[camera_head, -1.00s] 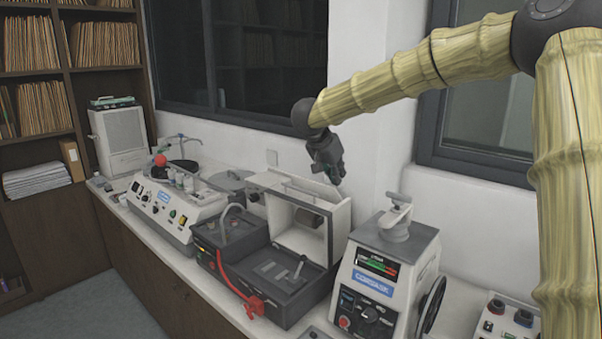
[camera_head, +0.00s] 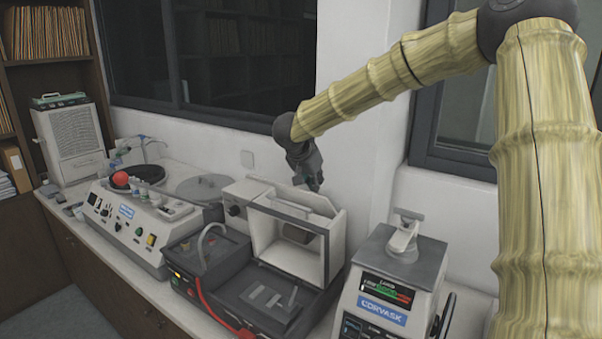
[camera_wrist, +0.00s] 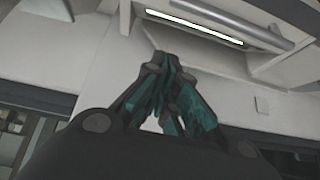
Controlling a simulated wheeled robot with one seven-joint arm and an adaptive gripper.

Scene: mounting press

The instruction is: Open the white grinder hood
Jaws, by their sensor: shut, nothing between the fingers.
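The white grinder hood (camera_head: 337,247) is a boxy cover at the back of a dark grey machine base (camera_head: 262,292). It stands tilted up, its hollow inside facing the front, so it looks raised. My gripper (camera_head: 314,184) is just above and behind the hood's top edge in the head view. Its fingers are shut with nothing between them. I cannot tell whether they touch the hood. In the wrist view my gripper (camera_wrist: 168,92) shows teal finger pads close together, pointing toward pale surfaces.
A white press with a CORVASK label (camera_head: 384,312) stands right of the hood. A white control console (camera_head: 130,222) and a round grey lid (camera_head: 203,188) stand left. A red hose (camera_head: 212,313) runs along the base. The wall and window frame are close behind.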

